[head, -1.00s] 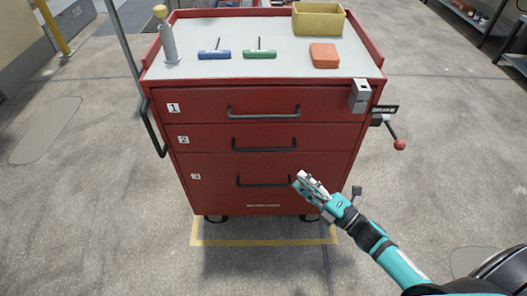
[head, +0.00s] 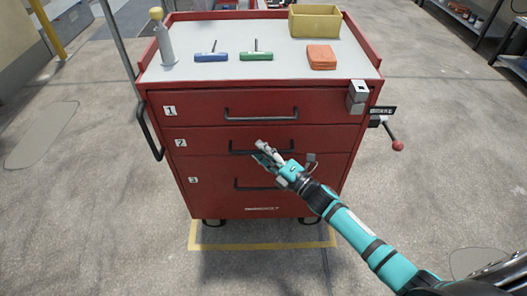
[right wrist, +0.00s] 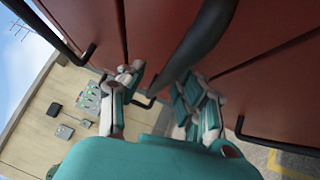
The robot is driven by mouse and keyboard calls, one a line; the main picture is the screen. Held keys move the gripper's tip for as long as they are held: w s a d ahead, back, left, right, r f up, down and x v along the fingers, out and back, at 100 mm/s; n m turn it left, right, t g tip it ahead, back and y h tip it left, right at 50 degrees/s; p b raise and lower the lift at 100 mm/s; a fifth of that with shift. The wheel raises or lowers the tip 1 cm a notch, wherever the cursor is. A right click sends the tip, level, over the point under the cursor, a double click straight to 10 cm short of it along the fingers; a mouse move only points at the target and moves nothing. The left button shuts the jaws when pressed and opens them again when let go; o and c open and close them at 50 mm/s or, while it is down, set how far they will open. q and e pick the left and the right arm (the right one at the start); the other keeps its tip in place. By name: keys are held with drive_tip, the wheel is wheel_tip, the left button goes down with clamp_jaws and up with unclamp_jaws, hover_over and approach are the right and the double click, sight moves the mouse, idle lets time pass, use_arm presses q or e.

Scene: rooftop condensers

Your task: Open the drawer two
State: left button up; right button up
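Drawer two (head: 205,142), the middle drawer, has a red front marked 2 and is shut in the red tool cart. Its dark bar handle (head: 236,149) is partly hidden by my right gripper (head: 262,151). That gripper is open, its fingertips at the handle's middle in the head view. In the right wrist view, the fingers (right wrist: 163,85) are spread apart. A dark bar (right wrist: 195,45), which looks like this handle, runs between them; I cannot tell whether they touch it. My left gripper is not in view.
Drawer one (head: 200,108) above and drawer three (head: 215,190) below are shut. A grey latch block (head: 357,97) sits at the cart's upper right corner. A brake lever with a red knob (head: 397,146) sticks out at right. The floor around is clear.

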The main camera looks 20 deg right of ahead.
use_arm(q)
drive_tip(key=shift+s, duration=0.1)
use_arm(e)
drive_tip(key=shift+c, duration=0.5)
clamp_jaws()
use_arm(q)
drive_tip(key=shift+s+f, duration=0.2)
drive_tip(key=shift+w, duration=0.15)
